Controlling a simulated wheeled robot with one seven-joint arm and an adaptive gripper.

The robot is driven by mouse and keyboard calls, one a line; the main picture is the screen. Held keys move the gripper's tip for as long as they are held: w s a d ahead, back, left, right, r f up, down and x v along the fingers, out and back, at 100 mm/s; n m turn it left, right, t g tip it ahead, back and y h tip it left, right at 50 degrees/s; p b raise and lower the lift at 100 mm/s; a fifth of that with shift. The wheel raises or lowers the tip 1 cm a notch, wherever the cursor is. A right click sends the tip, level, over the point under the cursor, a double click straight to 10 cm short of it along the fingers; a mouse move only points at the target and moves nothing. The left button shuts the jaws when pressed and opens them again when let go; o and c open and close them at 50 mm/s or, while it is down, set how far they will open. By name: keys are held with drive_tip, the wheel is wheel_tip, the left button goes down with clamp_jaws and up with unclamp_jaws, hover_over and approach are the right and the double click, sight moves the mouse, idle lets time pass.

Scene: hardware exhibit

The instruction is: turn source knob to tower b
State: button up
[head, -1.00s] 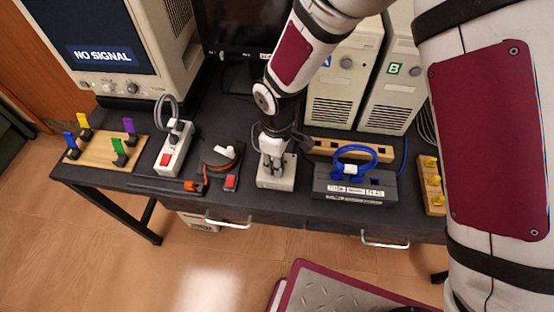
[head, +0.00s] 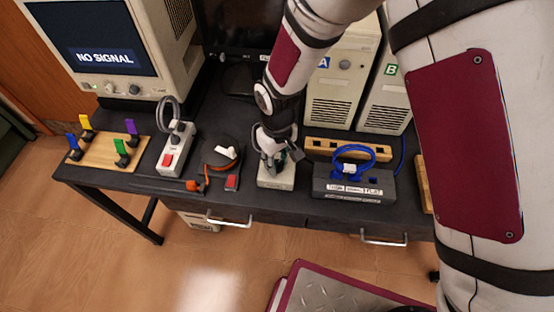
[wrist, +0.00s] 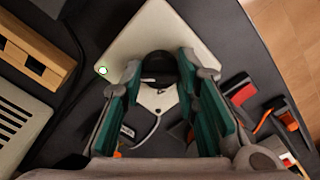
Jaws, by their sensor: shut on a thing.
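The source selector is a small pale box (head: 277,182) on the dark table, below and in front of tower A (head: 343,80). Tower B (head: 390,85) stands to the right of it. My gripper (head: 275,160) points down onto the box. In the wrist view the dark round knob (wrist: 157,66) on the box's top (wrist: 185,32) lies between the fingertips of my gripper (wrist: 159,72), which are closed on its sides. The knob's pointer direction cannot be told. The screen (head: 95,40) reads NO SIGNAL.
A black switch box with a blue cable (head: 352,182) stands to the right. A red-buttoned device with an orange part (head: 222,165) and a power strip (head: 174,148) are to the left. A board with coloured levers (head: 105,152) is at far left.

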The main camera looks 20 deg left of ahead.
sight(277, 162)
idle(0.3)
drive_tip(key=o, duration=1.2)
drive_tip(key=shift+c, duration=0.2)
wheel_tip(277, 162, up, 12)
